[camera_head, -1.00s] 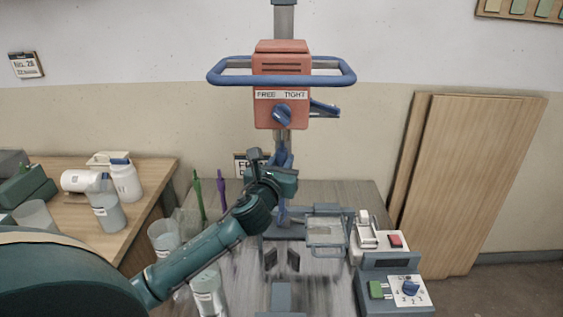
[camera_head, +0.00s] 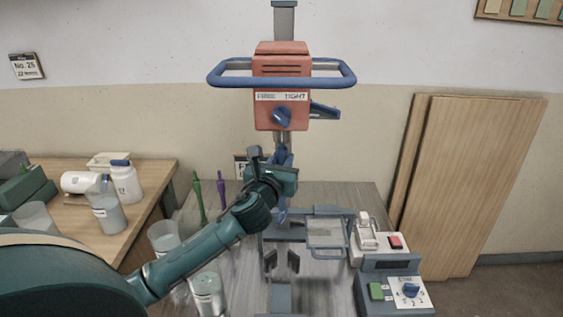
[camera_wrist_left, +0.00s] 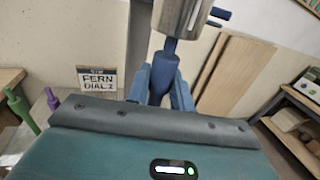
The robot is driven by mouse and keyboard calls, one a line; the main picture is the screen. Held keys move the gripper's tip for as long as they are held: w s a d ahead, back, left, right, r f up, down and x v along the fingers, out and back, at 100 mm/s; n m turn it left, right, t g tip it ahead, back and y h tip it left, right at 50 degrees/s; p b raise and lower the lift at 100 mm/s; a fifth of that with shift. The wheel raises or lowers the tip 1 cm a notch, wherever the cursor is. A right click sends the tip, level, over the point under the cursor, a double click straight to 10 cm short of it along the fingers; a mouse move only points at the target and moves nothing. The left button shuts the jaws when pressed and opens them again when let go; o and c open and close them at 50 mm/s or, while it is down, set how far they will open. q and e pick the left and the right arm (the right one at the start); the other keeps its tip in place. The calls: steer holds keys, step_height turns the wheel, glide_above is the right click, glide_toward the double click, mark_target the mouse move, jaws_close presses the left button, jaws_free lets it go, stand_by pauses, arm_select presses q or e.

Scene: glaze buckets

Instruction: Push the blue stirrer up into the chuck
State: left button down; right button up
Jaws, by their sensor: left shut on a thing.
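The blue stirrer (camera_wrist_left: 164,66) stands upright in the left wrist view, between the fingers of my left gripper (camera_wrist_left: 161,92). Its top meets the lower end of the silver chuck (camera_wrist_left: 182,15); how far it sits inside cannot be told. In the head view my left gripper (camera_head: 284,168) is shut on the stirrer just below the chuck (camera_head: 282,138). The stirrer's lower shaft (camera_head: 282,213) shows below the gripper. The chuck hangs under the orange mixer head (camera_head: 281,75) with a blue FREE/TIGHT knob (camera_head: 282,117). My right gripper is not seen.
A blue handlebar (camera_head: 345,75) surrounds the mixer head. Below are dark clamp jaws (camera_head: 293,261) and a wire-framed guard (camera_head: 326,233). A control box (camera_head: 408,291) stands at right. Green (camera_head: 197,198) and purple (camera_head: 221,190) stirrers and containers (camera_head: 207,290) are at left.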

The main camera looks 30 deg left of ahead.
arm_select(q)
steer(key=shift+r, duration=0.45)
stand_by(0.5)
steer(key=c, duration=1.1)
jaws_free()
steer(key=shift+c, duration=0.2)
steer(key=shift+f, duration=0.1)
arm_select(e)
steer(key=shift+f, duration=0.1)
arm_select(q)
steer(key=shift+s+d, duration=0.1)
steer(key=shift+s, duration=0.2)
steer(key=b+v, duration=0.2)
steer(key=v, duration=1)
steer(key=shift+s, duration=0.3)
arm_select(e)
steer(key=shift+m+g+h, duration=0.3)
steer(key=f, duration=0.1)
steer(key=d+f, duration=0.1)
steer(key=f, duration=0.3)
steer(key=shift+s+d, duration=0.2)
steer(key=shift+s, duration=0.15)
